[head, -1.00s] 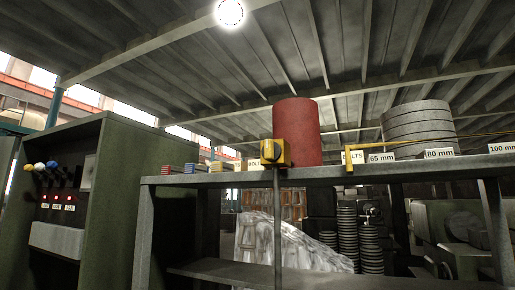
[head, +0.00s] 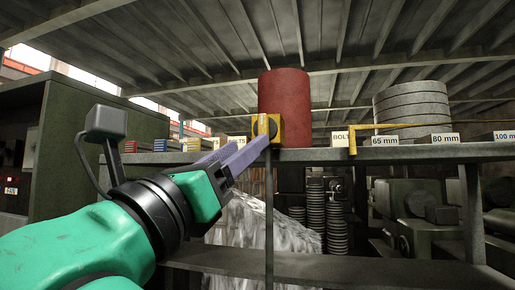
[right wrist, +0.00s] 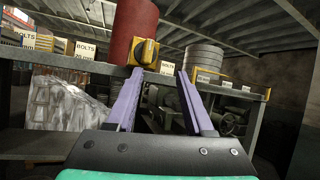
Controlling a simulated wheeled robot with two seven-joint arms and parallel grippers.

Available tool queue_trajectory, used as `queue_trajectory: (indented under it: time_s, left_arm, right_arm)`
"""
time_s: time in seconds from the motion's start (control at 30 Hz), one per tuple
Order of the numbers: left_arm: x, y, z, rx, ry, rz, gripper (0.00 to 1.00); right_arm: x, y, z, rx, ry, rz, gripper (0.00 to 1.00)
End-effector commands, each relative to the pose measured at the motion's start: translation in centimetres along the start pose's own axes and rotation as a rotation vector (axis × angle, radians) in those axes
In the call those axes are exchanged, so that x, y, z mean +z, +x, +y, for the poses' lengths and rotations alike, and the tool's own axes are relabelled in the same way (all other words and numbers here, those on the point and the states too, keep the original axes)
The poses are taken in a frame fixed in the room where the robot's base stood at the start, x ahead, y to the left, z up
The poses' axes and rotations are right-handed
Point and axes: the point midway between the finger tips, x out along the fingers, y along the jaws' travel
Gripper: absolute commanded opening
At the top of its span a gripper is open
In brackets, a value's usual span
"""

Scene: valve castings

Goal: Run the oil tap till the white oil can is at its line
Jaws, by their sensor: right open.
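A yellow box with a dark round knob (head: 276,124) is mounted on the shelf's front edge, and it also shows in the right wrist view (right wrist: 148,47). I cannot tell whether it is the oil tap's control. My right gripper (head: 250,146) is open and empty in front of it; one fingertip overlaps its lower part in the head view. In the right wrist view the box is just beyond the fingertips (right wrist: 160,72), nearer the left one; contact cannot be told. A thin yellow pipe (head: 400,126) runs along the shelf and bends down. No white oil can shows. My left gripper is not in view.
A red drum (head: 284,100) and stacked grey rings (head: 412,108) stand on the grey shelf (head: 320,155) with labelled boxes (head: 437,139). A thin post (head: 269,220) stands below the yellow box. A green cabinet (head: 85,120) is at left. Wrapped goods (head: 250,225) and castings are behind.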

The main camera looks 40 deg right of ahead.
Motion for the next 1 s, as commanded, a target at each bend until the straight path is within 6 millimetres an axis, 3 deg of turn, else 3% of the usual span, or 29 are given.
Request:
queue_trajectory:
  time_s: [0.03,0.2,0.43,0.57,0.9,1.0]
  left_arm:
    - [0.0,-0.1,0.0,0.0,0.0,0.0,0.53]
    - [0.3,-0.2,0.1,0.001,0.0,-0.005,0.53]
    - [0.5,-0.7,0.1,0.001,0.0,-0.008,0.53]
    - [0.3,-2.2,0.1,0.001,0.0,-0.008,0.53]
    - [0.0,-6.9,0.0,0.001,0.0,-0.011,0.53]
    - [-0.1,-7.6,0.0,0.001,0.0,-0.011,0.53]
  right_arm:
    - [1.3,-0.7,-1.4,0.083,0.107,0.041,0.53]
    - [2.8,-2.8,-2.3,0.249,0.224,0.088,0.53]
    - [2.8,-2.0,-2.0,0.249,0.221,0.091,0.53]
    - [3.0,0.5,-1.5,0.245,0.22,0.092,0.53]
    - [2.5,9.1,0.7,0.244,0.216,0.092,0.53]
    - [2.2,10.6,1.2,0.245,0.218,0.091,0.53]
